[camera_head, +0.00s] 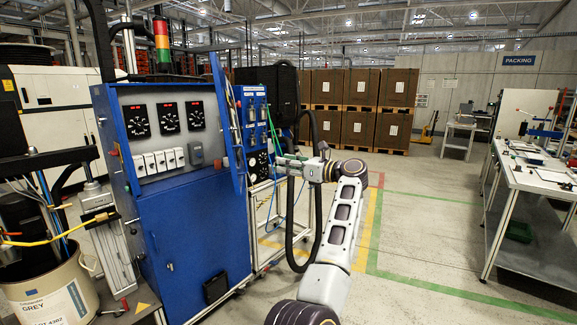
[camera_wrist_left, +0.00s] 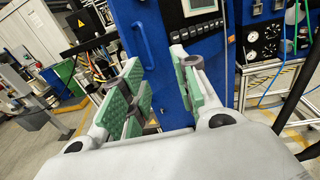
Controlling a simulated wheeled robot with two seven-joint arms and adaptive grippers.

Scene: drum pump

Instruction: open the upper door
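The blue upper door (camera_head: 228,125) of the cabinet stands swung out in the head view, seen nearly edge-on. The upper compartment (camera_head: 168,130) behind it is exposed, with three dark meters with red displays and a row of white switches. My left gripper (camera_head: 283,165) is to the right of the door, apart from it in the picture. In the left wrist view my left gripper (camera_wrist_left: 160,95) is open, its green pads apart with nothing between them. Blue panelling (camera_wrist_left: 147,40) and a small screen (camera_wrist_left: 201,7) show beyond the fingers. My right gripper is not in view.
The lower blue door (camera_head: 195,235) is shut. A panel with gauges and hoses (camera_head: 258,120) stands close behind my gripper. A bucket (camera_head: 50,290) is at the lower left. A workbench (camera_head: 535,175) is at the right, with clear floor (camera_head: 425,220) before it.

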